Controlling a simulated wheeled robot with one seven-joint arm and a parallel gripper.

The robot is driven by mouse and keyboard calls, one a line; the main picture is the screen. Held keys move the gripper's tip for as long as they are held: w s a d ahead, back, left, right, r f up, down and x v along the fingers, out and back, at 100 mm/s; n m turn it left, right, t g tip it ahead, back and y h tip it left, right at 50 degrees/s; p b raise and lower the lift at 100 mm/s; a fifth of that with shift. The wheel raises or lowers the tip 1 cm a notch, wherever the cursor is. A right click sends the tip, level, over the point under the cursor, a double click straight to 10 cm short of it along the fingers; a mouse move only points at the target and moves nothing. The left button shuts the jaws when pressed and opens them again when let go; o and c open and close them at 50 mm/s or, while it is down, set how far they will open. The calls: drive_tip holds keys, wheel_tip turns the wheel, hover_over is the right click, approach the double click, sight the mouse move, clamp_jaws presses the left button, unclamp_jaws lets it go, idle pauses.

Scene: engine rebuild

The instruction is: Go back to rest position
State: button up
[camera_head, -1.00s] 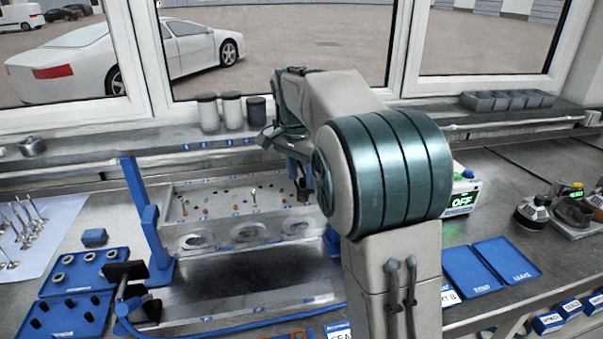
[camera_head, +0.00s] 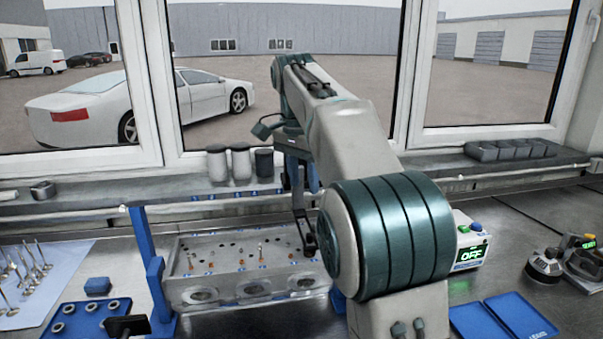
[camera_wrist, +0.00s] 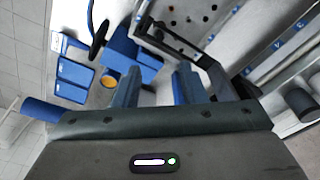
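My gripper (camera_wrist: 158,82) shows in the wrist view with its two blue fingers spread apart and nothing seen between them. In the head view my arm reaches forward over the bench, and its end is above the back right part of the cylinder head, near the window sill. The fingertips are not clear there. The grey cylinder head (camera_head: 218,296) sits in a blue stand (camera_head: 143,243), with small pins and orange pieces on its top. Part of the head also shows at the top of the wrist view (camera_wrist: 178,42).
Valves lie on a white sheet (camera_head: 62,262) at left, beside a blue parts tray (camera_head: 78,327). A box reading OFF (camera_head: 470,245) and blue trays (camera_head: 480,322) are at right. Jars (camera_head: 241,163) and grey bins (camera_head: 510,150) stand on the sill.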

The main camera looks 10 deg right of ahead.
drive_tip(key=s+f+n+t, duration=0.1)
drive_tip(key=s+f+n, duration=0.4)
drive_tip(key=s+f, duration=0.5)
drive_tip(key=s+d+f+n+t+y, duration=0.1)
drive_tip(key=s+f+n, duration=0.4)
drive_tip(key=s+f, duration=0.5)
drive_tip(key=s, duration=0.6)
drive_tip(key=shift+s+d+f+n, duration=0.15)
drive_tip(key=shift+s+d+n, duration=0.15)
drive_tip(key=shift+s+n, duration=0.1)
drive_tip(key=shift+d, duration=0.1)
